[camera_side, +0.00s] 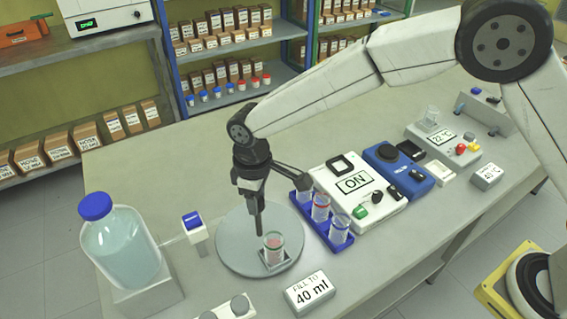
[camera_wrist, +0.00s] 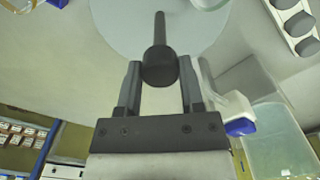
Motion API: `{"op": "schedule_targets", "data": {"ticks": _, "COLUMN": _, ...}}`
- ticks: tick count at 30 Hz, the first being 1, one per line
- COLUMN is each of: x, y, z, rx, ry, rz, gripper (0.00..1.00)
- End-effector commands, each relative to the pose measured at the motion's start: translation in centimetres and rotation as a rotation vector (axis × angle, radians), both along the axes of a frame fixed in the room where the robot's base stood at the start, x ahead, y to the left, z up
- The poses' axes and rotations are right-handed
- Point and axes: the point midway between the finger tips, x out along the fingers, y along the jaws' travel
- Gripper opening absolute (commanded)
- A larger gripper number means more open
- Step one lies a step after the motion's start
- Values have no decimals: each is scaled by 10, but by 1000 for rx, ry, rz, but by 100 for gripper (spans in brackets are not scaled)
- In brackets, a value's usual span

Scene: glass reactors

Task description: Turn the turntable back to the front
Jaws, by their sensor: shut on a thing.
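The turntable (camera_side: 232,245) is a flat round grey disc on the bench. It also fills the top of the wrist view (camera_wrist: 115,25). A dark upright handle (camera_side: 259,218) rises from it, with a rounded knob (camera_wrist: 158,66) at its top. My gripper (camera_side: 253,180) points down above the disc, its two fingers shut on the knob, one on each side, as the wrist view shows (camera_wrist: 159,75). A small glass beaker (camera_side: 274,247) with reddish marks stands on a square pad near the disc's front edge. The knob is mostly hidden by my fingers in the side view.
A blue-capped bottle (camera_side: 122,245) and a blue-ended tap (camera_side: 193,222) stand left. A blue rack (camera_side: 345,243) of tubes and a white "ON" box (camera_side: 352,183) sit close on the right. A "FILL TO 40 ml" sign (camera_side: 311,293) and a knobbed block (camera_side: 230,309) lie in front.

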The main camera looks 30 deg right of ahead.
Motion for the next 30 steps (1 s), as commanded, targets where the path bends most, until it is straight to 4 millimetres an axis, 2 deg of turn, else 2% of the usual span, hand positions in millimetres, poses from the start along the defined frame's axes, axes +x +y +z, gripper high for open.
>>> {"op": "schedule_targets", "data": {"ticks": 18, "x": 2, "y": 1, "z": 2, "rx": 4, "ry": -9, "rz": 32, "gripper": 0}}
{"op": "schedule_targets", "data": {"ticks": 19, "x": 2, "y": 1, "z": 2, "rx": 4, "ry": -9, "rz": 32, "gripper": 58}}
{"op": "schedule_targets", "data": {"ticks": 21, "x": 2, "y": 1, "z": 2, "rx": 3, "ry": -6, "rz": 32, "gripper": 80}}
{"op": "schedule_targets", "data": {"ticks": 22, "x": 1, "y": 1, "z": 2, "rx": 3, "ry": -6, "rz": 32, "gripper": 84}}
{"op": "schedule_targets", "data": {"ticks": 30, "x": 1, "y": 0, "z": 1, "rx": 1, "ry": -3, "rz": 30, "gripper": 84}}
